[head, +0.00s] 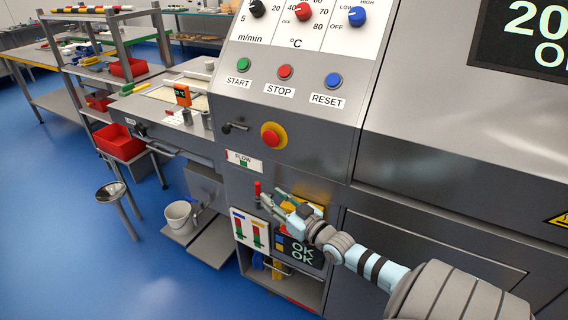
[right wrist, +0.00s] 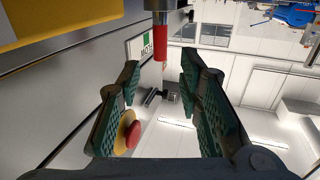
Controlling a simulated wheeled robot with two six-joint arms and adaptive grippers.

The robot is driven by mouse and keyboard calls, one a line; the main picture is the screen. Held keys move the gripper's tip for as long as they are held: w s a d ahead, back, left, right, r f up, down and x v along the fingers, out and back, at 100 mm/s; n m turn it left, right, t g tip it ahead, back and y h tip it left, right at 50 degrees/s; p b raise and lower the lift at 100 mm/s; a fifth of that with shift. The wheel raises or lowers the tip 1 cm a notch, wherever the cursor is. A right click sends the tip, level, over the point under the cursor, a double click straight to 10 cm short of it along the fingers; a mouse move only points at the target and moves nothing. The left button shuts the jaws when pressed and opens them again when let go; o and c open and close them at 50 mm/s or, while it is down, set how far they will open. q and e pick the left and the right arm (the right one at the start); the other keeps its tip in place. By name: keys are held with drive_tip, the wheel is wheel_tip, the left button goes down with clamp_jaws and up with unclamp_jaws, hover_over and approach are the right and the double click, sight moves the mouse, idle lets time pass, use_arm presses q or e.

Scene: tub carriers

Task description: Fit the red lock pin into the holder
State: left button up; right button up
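The red lock pin (head: 257,187) stands upright at the front of the machine, below the FLOW label, with a grey metal part under its red end. In the right wrist view the red end (right wrist: 160,42) points down the picture from the grey part (right wrist: 159,10). I cannot tell whether this grey part is the holder. My right gripper (head: 272,199) is open and empty, just right of the pin. In the right wrist view its fingers (right wrist: 160,68) are spread, with the pin centred beyond the tips. My left gripper is out of view.
A red and yellow stop button (head: 273,136) and a small black lever (head: 235,127) stick out above the pin. A bucket (head: 181,217) stands at the left.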

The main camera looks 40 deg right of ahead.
drive_tip(key=s+p, duration=0.1)
drive_tip(key=s, duration=0.3)
drive_tip(key=shift+s+a, duration=0.1)
drive_tip(key=shift+s, duration=0.1)
drive_tip(key=a+n+y, duration=0.1)
drive_tip(key=a+y, duration=0.1)
drive_tip(key=a, duration=1)
drive_tip(key=s+d+f+g+h, duration=0.1)
drive_tip(key=s+f+g, duration=0.4)
drive_tip(key=f, duration=0.8)
drive_tip(key=s+d+f+g+h, duration=0.1)
drive_tip(key=s+f+g+h, duration=0.15)
drive_tip(key=s+f, duration=0.75)
drive_tip(key=s+a+f+g, duration=0.2)
drive_tip(key=s+f+g, duration=0.2)
drive_tip(key=s+f, duration=0.5)
drive_tip(key=s+a+f+g+y, duration=0.1)
drive_tip(key=s+a+f+g, duration=0.2)
drive_tip(key=s+f, duration=0.6)
drive_tip(key=s+g, duration=0.2)
drive_tip(key=s, duration=0.3)
drive_tip(key=shift+f, duration=0.35)
